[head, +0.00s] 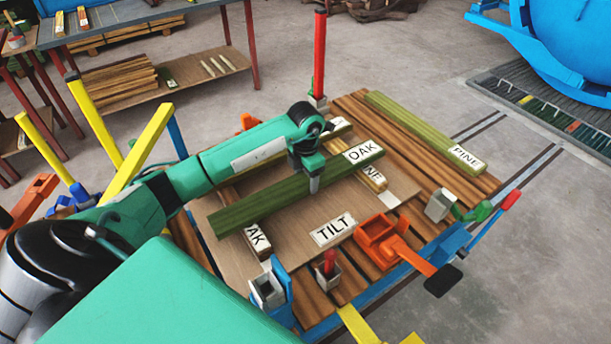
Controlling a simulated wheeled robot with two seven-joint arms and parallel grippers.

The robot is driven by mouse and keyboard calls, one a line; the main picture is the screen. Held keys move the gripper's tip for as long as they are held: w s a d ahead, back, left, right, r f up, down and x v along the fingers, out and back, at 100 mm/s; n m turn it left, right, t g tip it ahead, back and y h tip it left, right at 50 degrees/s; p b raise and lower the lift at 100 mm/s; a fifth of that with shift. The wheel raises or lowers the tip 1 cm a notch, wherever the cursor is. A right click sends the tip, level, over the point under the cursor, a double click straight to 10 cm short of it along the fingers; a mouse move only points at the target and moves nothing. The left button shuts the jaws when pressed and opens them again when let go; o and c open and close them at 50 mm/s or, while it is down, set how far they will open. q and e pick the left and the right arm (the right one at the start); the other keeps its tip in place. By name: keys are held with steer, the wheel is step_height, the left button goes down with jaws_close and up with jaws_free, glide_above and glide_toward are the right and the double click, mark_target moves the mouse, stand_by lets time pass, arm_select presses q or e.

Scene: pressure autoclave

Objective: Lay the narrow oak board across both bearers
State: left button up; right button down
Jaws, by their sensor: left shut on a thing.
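A long green board labelled OAK (278,194) lies slanted across the middle of the head view. My left gripper (314,180) is shut on it near its middle, reaching down from above. Below its left part is a wooden piece whose label reads partly "AK" (257,239). Below its right part is a wooden piece with a label ending in "NE" (372,179). The board crosses over both pieces; I cannot tell whether it touches them. Another greenish piece (340,131) shows behind the gripper, partly hidden. My right gripper is not in view.
An orange clamp (381,241) stands at the front edge, a red post (319,55) at the back. Yellow bars (94,122) rise at left.

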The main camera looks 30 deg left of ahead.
mark_target(306, 179)
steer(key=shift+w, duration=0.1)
arm_select(q)
steer(key=shift+f, duration=0.1)
steer(key=o, duration=1.5)
steer(key=shift+r, duration=0.3)
step_height(306, 179, up, 4)
steer(key=shift+w+f, duration=0.1)
steer(key=shift+f, duration=0.1)
step_height(306, 179, up, 8)
steer(key=shift+r+b, duration=0.1)
steer(key=shift+b, duration=0.35)
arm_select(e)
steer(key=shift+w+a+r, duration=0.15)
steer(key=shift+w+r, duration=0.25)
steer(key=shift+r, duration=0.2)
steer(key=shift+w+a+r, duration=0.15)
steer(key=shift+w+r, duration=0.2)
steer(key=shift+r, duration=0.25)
